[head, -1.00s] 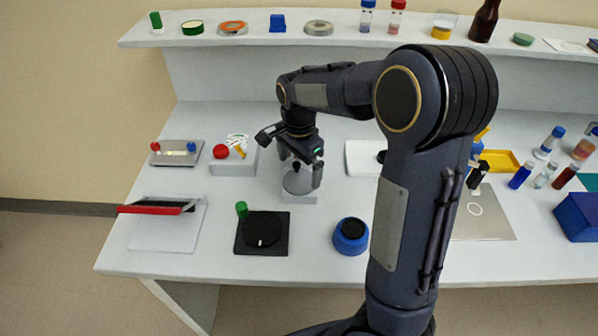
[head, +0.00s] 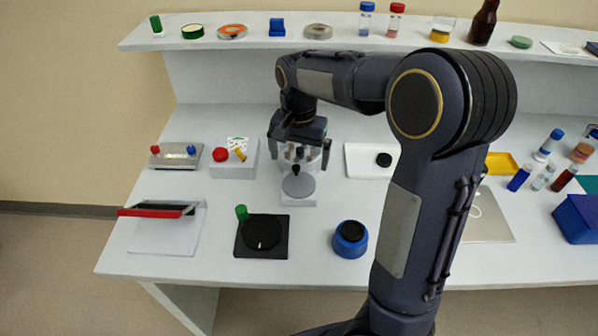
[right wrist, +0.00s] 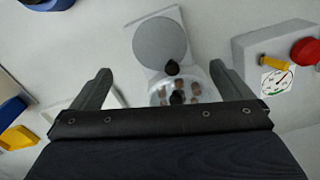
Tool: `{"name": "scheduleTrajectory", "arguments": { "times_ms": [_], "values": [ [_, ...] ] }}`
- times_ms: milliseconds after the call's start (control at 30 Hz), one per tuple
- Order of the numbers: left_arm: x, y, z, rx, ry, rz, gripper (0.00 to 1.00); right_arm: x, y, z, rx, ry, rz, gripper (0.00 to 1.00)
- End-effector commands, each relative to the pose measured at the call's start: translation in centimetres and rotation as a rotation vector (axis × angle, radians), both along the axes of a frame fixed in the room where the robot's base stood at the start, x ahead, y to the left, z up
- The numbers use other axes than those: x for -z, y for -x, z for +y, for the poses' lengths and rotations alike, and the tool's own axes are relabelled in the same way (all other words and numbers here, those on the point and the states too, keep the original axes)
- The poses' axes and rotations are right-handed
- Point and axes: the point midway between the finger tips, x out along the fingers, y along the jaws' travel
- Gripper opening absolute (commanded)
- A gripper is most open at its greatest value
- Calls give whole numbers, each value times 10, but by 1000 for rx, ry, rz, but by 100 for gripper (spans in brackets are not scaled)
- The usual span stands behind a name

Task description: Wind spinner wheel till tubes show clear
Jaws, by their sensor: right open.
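The spinner is a white base (right wrist: 148,20) with a flat grey disc (head: 298,187) that carries a black knob (right wrist: 172,68). Beside the knob is a round clear drum (right wrist: 155,95) with several brownish tubes (right wrist: 194,89) around a black hub (right wrist: 177,97). My right gripper (head: 298,158) is open above the spinner, its fingers on either side of the drum and apart from the knob. In the right wrist view the gripper (right wrist: 160,75) holds nothing, and its body hides the near side of the drum. My left gripper is out of view.
A white box with a red button (head: 221,154) and a dial stands left of the spinner. A black pad with a round disc (head: 262,232) and a blue pot (head: 350,238) stand in front. A white plate (head: 362,160) lies to the right. My right arm hides part of the bench.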

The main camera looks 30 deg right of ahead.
Motion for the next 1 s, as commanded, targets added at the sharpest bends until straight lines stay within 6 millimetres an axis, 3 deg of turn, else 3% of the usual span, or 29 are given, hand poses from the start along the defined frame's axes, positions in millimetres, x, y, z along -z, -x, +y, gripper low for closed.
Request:
{"name": "scheduleTrajectory", "arguments": {
  "times_ms": [167, 633, 1000],
  "values": [
    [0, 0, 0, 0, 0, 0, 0, 5, 0, 0, -152, 0, 1, 99],
    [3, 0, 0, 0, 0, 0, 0, 71, 1, 0, -153, 0, 3, 99],
    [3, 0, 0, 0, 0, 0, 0, 78, 0, -1, -152, 0, 0, 99]
  ]
}}
